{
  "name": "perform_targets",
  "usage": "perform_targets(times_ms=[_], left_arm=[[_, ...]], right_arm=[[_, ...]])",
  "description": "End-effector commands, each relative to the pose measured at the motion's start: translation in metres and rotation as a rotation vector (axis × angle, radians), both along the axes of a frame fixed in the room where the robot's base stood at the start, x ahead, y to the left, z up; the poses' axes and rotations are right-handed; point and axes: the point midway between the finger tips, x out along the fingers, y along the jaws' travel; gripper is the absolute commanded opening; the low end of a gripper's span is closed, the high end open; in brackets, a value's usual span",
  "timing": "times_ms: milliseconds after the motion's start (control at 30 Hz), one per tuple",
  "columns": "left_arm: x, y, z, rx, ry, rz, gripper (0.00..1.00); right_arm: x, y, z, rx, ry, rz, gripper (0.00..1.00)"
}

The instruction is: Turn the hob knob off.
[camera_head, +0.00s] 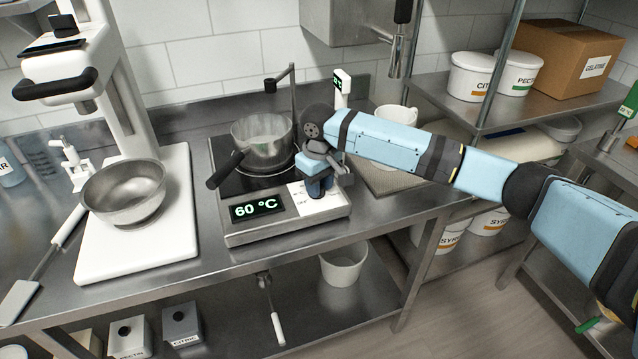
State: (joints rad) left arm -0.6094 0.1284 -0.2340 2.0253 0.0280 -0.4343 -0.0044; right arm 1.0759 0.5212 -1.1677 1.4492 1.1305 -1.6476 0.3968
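The hob (285,230) stands on the steel counter, with a lit display (257,208) reading 60 °C at its front left. A steel saucepan (262,152) with a dark handle sits on its black cooking surface. My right arm comes in from the right, and my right gripper (320,188) points down over the white control panel (308,204) right of the display. The hob knob cannot be made out; the gripper appears to cover its place. Whether the fingers are open or shut on it is unclear. My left gripper is not in view.
A mixer stand with a steel bowl (124,190) is on the left. A thermometer post (293,100) rises behind the saucepan, and a white jug (396,116) stands behind my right arm. White tubs (470,76) are on the right shelf. The counter front is clear.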

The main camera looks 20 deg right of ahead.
Motion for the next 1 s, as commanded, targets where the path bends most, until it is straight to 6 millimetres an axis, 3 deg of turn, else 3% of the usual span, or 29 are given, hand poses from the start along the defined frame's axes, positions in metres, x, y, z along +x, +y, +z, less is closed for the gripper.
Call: perform_targets(times_ms=[33, 100, 133, 467, 767, 1000], left_arm=[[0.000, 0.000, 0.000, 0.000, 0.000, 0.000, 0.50], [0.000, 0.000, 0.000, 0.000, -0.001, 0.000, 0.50], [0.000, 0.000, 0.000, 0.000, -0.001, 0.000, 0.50], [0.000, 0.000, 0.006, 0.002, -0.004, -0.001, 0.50], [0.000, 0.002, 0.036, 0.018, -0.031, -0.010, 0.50], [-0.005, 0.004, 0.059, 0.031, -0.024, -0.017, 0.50]], right_arm=[[0.000, 0.000, 0.000, 0.000, 0.000, 0.000, 0.19], [0.000, 0.000, 0.000, 0.000, 0.000, 0.000, 0.03], [0.000, 0.000, 0.000, 0.000, 0.000, 0.000, 0.00], [0.000, 0.000, 0.002, 0.000, 0.001, 0.026, 0.00], [0.000, -0.001, 0.006, 0.001, 0.004, 0.190, 0.00], [0.001, -0.002, 0.006, 0.001, 0.004, 0.411, 0.00]])
